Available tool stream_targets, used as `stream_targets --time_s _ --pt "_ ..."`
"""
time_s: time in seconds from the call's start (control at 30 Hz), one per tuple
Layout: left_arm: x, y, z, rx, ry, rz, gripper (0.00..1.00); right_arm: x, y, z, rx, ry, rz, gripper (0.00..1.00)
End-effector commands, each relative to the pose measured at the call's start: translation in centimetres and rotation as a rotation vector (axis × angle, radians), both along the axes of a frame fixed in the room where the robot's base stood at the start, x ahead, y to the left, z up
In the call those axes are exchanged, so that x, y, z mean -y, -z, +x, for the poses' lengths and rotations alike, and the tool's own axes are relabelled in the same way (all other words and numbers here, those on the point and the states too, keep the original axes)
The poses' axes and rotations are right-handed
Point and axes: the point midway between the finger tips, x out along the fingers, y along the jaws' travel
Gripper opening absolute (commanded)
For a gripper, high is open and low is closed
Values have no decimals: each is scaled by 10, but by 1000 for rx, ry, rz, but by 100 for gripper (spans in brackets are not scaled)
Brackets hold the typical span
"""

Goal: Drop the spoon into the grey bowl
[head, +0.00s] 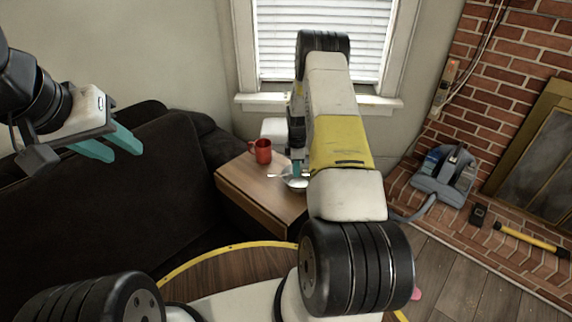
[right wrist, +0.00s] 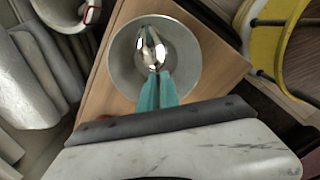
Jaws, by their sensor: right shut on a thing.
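The grey bowl (right wrist: 187,72) sits on the small wooden table in the right wrist view; in the head view the bowl (head: 297,183) is partly hidden by my right arm. My right gripper (right wrist: 158,82) has its teal fingers shut on the silver spoon (right wrist: 151,47). The spoon's head lies over the inside of the bowl in the right wrist view; I cannot tell its height above it. In the head view the right gripper (head: 297,168) is over the bowl, partly hidden. My left gripper (head: 118,145) is open and empty at the left, over the dark couch.
A red mug (head: 261,151) stands on the wooden table (head: 240,184) left of the bowl. A dark couch (head: 110,210) fills the left. A grey vacuum-like device (head: 443,178) and a yellow-handled tool (head: 530,238) lie by the brick hearth at right.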

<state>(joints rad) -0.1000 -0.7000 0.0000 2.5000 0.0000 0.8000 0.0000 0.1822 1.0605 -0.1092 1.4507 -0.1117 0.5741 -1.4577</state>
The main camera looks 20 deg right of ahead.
Motion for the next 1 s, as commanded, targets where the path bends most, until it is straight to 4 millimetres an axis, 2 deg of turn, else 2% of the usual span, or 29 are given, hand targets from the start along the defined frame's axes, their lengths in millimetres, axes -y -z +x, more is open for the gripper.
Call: stream_targets --time_s 0.03,0.1,0.2,0.57,1.0 --pt "0 0 0 0 0 0 36 0 0 0 0 0 0 0" --pt "0 0 0 0 0 0 36 0 0 0 0 0 0 15" --pt "0 0 0 0 0 0 36 0 0 0 0 0 0 31" --pt "0 0 0 0 0 0 36 0 -6 0 2 0 -1 31" --pt "0 0 0 0 0 0 36 0 -71 -1 2 0 -1 31"
